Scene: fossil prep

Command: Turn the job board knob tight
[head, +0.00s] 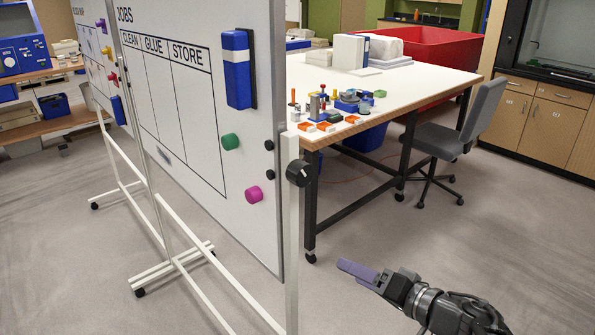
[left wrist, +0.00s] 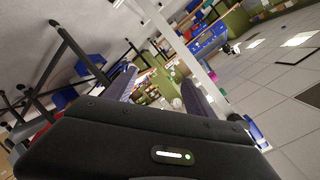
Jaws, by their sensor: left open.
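The job board (head: 190,150) is a white board headed JOBS with CLEAN, GLUE and STORE columns, on a white wheeled frame. A black round knob (head: 299,173) with a light mark sits on the frame's right upright post (head: 290,225). My left gripper (head: 357,272) with purple fingers is below and right of the knob in the head view, apart from it. In the left wrist view its two fingers (left wrist: 160,88) stand apart with nothing held between them. I cannot make out the knob in that view. My right gripper is not in view.
A blue holder (head: 237,72) and green and magenta magnets are on the board. A white worktable (head: 400,92) with small pots and tools stands behind, with a grey chair (head: 455,135) at its right. Another board stands at left. Grey floor (head: 400,235) around my gripper is clear.

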